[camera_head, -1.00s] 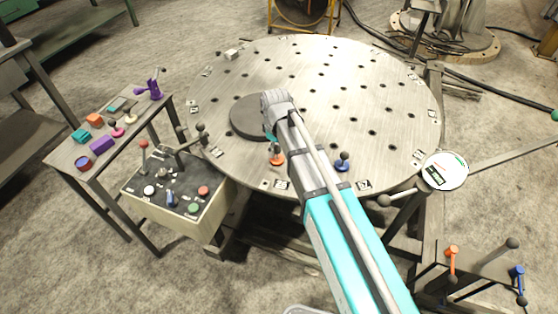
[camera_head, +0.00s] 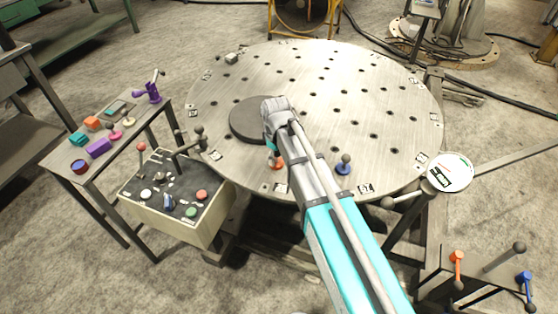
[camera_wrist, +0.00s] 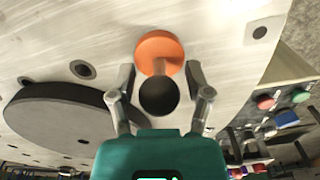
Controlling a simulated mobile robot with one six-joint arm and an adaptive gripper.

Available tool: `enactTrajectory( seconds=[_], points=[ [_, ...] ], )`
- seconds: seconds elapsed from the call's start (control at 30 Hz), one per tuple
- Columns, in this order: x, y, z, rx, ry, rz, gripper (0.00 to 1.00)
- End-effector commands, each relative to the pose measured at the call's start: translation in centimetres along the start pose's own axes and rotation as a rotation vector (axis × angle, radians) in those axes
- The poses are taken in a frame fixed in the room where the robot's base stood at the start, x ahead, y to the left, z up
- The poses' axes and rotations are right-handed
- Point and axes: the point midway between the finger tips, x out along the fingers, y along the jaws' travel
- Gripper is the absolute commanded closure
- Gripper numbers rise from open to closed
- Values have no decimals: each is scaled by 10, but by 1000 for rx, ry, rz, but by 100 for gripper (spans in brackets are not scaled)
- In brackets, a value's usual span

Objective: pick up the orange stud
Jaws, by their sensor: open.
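The orange stud (camera_wrist: 160,46) stands on the round metal table, with an orange disc base and a dark ball knob (camera_wrist: 158,96) on its stem. In the wrist view my gripper (camera_wrist: 158,72) is open, with one finger on each side of the stud's stem and knob; I cannot tell whether either finger touches it. In the head view the orange stud (camera_head: 277,163) shows only partly beside my arm, and my gripper is mostly hidden behind the arm.
A blue stud (camera_head: 344,164) stands on the round table (camera_head: 390,130) to the right of my arm. A dark disc (camera_head: 246,121) lies left of it. A control box (camera_head: 172,196) with knobs and a side table (camera_head: 72,155) with coloured parts stand at the left.

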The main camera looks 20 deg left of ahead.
Motion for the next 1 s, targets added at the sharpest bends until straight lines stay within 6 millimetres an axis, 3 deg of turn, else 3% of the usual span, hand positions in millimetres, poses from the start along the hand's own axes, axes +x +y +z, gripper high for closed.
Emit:
enactTrajectory(
  seconds=[0.07,0.37,1.0],
  points=[
    [0,0,0,0,0,0,43],
    [0,0,0,0,0,0,99],
    [-3,0,0,-1,0,0,100]
  ],
)
